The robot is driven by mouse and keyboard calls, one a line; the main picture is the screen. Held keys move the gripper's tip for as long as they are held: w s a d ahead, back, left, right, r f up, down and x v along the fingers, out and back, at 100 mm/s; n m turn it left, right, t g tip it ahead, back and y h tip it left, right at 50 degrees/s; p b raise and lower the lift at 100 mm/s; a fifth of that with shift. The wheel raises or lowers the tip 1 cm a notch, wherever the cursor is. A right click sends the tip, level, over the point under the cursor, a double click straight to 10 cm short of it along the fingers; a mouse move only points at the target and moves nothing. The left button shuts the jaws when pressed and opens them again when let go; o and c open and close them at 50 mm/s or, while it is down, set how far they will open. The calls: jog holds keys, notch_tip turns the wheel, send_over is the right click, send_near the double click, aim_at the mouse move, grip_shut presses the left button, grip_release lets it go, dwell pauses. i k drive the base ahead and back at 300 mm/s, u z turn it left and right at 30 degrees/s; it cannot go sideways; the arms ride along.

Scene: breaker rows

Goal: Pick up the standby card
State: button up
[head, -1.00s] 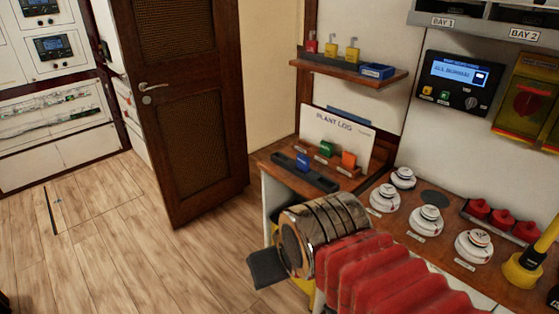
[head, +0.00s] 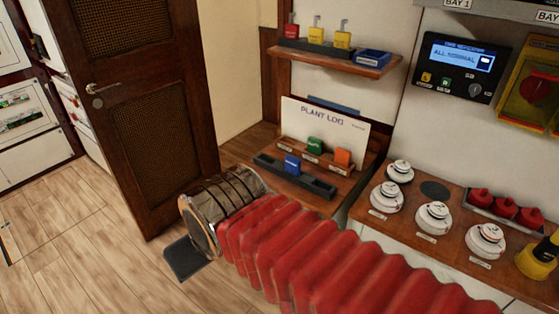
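Three small coloured cards stand by the plant log board (head: 330,122): a green card (head: 315,146) and an orange card (head: 343,158) in a wooden rack, and a blue card (head: 292,164) in a dark tray (head: 318,187) in front. Their labels are too small to read, so I cannot tell which is the standby card. My gripper (head: 186,258) shows only as a dark flat piece beyond my silver wrist, low over the floor, left of the desk and apart from the cards. The rest of it is hidden, and I cannot tell its opening.
A shelf (head: 345,62) above holds red and yellow padlocks and a blue box (head: 372,57). White round detectors (head: 433,215), red knobs (head: 505,208) and a yellow-black item (head: 540,252) stand on the right counter. A wooden door (head: 150,120) is at left; the floor is clear.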

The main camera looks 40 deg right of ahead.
aim_at(292, 164)
jog(key=z, duration=0.45)
jog(key=i, duration=0.9)
jog(key=z, duration=0.65)
